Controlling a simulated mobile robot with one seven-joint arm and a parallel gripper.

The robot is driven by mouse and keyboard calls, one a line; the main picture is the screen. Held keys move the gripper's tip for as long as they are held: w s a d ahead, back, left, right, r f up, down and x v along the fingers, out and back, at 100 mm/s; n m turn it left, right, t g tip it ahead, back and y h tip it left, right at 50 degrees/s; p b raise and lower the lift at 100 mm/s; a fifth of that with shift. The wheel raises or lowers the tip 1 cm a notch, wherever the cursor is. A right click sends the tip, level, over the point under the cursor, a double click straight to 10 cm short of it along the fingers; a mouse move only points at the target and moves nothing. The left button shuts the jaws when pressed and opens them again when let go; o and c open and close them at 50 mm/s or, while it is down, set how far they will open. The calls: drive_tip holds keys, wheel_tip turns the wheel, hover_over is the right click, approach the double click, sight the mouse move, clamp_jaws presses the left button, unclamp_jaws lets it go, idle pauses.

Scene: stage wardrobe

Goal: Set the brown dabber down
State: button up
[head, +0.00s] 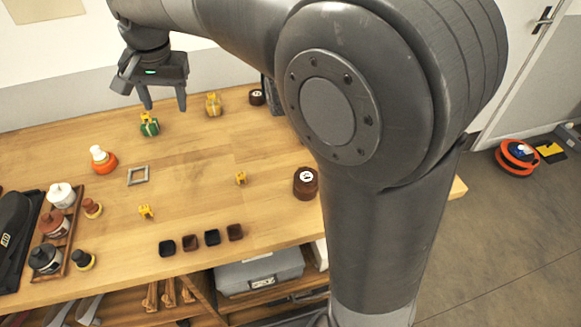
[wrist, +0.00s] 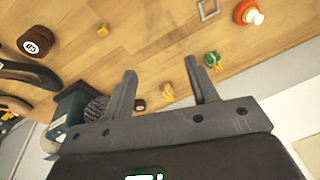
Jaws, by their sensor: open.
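My gripper (head: 165,106) is open and empty, above the back of the table. In the wrist view its two fingers (wrist: 160,75) stand apart with only tabletop between the tips. A larger brown bottle (head: 53,224) stands in the tray (head: 68,245) between a white bottle (head: 60,195) and a black one (head: 46,259). I cannot make out the brown dabber in the wrist view.
Near my gripper are a green block with a yellow clip (head: 149,125) and a yellow block (head: 213,104). An orange bottle (head: 104,162), a grey frame (head: 138,176), several small square cups (head: 190,242) and a brown tin (head: 306,183) stand apart. The middle tabletop is mostly clear.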

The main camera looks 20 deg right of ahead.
drive_tip(key=s+d+f+n+t, duration=0.1)
drive_tip(key=s+d+f, duration=0.1)
drive_tip(key=s+d, duration=0.9)
drive_tip(key=s+d+f+n+t+h, duration=0.1)
drive_tip(key=s+d+f+t, duration=0.1)
drive_tip(key=s+d, duration=0.9)
drive_tip(key=shift+s+d+f+n+t, duration=0.15)
drive_tip(key=shift+d+f+n+t, duration=0.25)
drive_tip(key=shift+d, duration=0.6)
